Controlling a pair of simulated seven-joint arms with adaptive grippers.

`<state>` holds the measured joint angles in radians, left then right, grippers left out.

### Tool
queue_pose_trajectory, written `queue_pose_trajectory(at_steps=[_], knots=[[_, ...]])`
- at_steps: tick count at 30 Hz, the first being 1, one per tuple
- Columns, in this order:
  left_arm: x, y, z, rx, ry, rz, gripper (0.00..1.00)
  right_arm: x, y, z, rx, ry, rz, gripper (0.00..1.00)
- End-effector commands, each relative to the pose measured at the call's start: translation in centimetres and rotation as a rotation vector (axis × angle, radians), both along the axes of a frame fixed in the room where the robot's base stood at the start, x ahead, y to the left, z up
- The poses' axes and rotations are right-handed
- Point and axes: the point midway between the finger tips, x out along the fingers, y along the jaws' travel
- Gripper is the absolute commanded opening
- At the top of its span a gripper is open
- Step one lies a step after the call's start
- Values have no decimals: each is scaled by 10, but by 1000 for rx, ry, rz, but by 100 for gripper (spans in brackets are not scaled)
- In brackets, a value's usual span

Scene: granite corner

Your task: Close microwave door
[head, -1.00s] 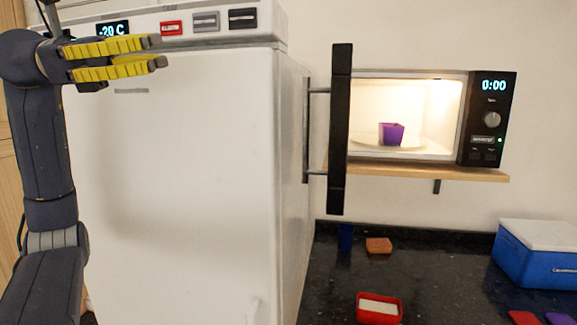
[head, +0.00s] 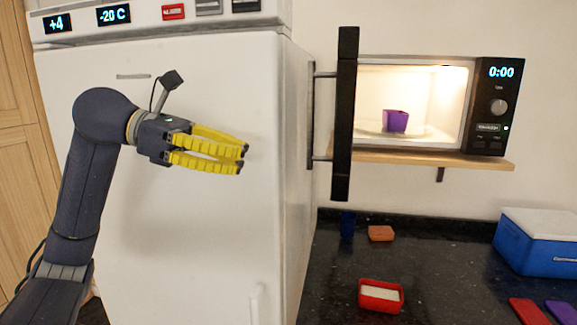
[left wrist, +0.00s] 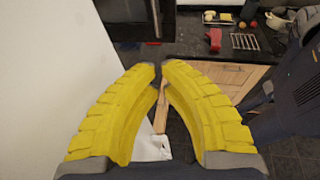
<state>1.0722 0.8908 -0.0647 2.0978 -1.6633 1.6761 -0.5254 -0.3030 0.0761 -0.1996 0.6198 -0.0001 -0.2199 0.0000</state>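The microwave (head: 487,105) stands on a wall shelf, its lit inside showing. A purple cup (head: 395,121) is inside on the plate. The microwave's black door (head: 344,115) stands wide open, seen almost edge-on, with its handle bar (head: 310,120) on the left side, close to the white fridge. My left gripper (head: 242,159) has yellow fingers and is left of the door handle, in front of the fridge, apart from the door. In the left wrist view its fingertips (left wrist: 159,68) nearly meet with nothing between them. My right gripper is not visible.
The fridge (head: 200,220) fills the left. Below the wooden shelf (head: 440,160), the dark counter (head: 440,270) holds a red container (head: 380,296), an orange block (head: 381,233), a blue item (head: 347,226) and a blue cooler (head: 540,250). The wrist view shows another counter (left wrist: 180,45).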

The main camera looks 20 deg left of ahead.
Motion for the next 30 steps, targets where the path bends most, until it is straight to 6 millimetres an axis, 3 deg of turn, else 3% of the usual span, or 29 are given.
queue_pose_trajectory(at_steps=[9,15,30], knots=[[17,-51,-16,-1,0,-4,0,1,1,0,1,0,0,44],[25,-71,-16,-3,0,-3,0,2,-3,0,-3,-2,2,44],[31,-87,-16,-2,1,1,0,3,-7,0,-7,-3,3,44]])
